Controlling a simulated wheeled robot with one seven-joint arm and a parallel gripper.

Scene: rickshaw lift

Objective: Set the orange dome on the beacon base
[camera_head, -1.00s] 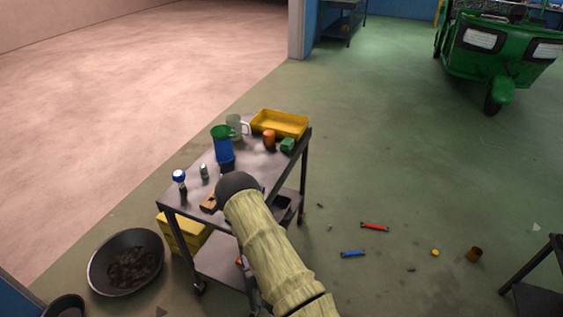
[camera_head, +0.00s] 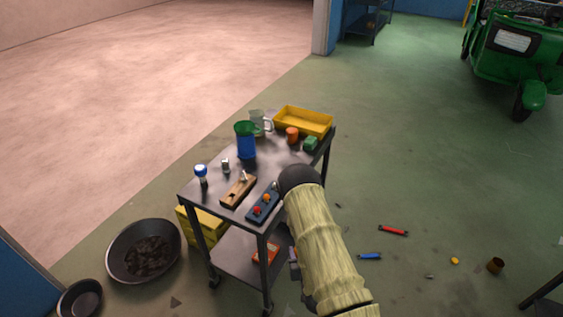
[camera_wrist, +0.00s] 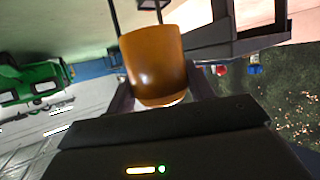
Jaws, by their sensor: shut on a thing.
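The orange dome (camera_wrist: 153,62) is rounded and glossy, with a pale rim at its lower edge in the wrist view. My gripper (camera_wrist: 160,92) is shut on it, with one dark finger on either side. In the head view my arm's dark end is over the right edge of the cart, and it hides the gripper and held dome. I cannot clearly pick out the beacon base in either view. A separate small orange cylinder (camera_head: 292,135) stands on the cart near the yellow tray.
A dark pan (camera_head: 117,242) lies left. Loose tools lie right. A green rickshaw (camera_head: 500,62) stands at the back right.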

